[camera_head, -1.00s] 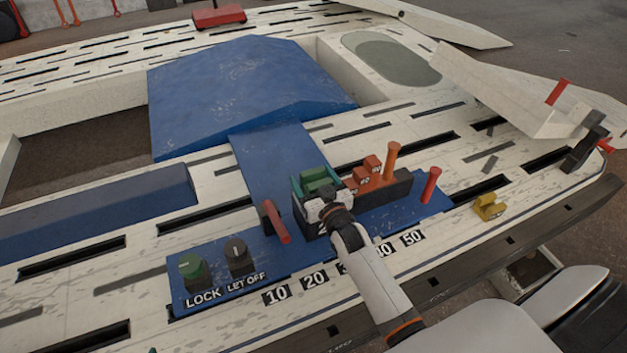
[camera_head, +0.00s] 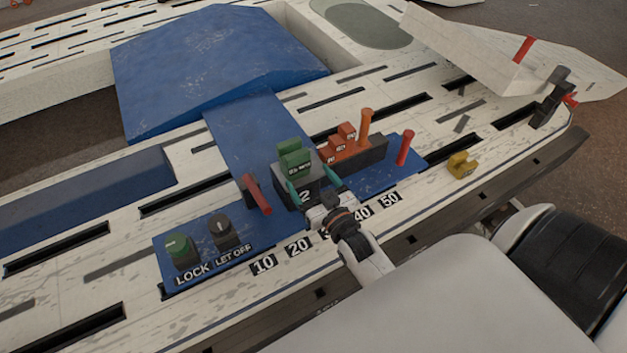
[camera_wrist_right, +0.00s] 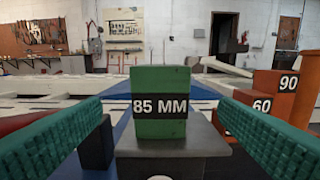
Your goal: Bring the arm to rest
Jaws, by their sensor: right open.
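My right gripper (camera_head: 312,184) is open and empty, with its green-padded fingers spread. In the head view it is at the near side of a dark grey block marked 2 (camera_head: 305,194). A green block (camera_head: 294,157) stands upright on top of the dark block. In the right wrist view the green block (camera_wrist_right: 160,87) reads 85 MM and stands beyond and between the two fingers, apart from both. My right arm (camera_head: 368,258) reaches in from the lower right. My left gripper is not in view.
Orange stepped blocks (camera_head: 340,144), an orange peg (camera_head: 365,127) and a red peg (camera_head: 405,148) stand right of the green block. A red lever (camera_head: 257,194) and two knobs, green (camera_head: 181,252) and black (camera_head: 223,232), are left. A yellow piece (camera_head: 461,165) lies further right.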

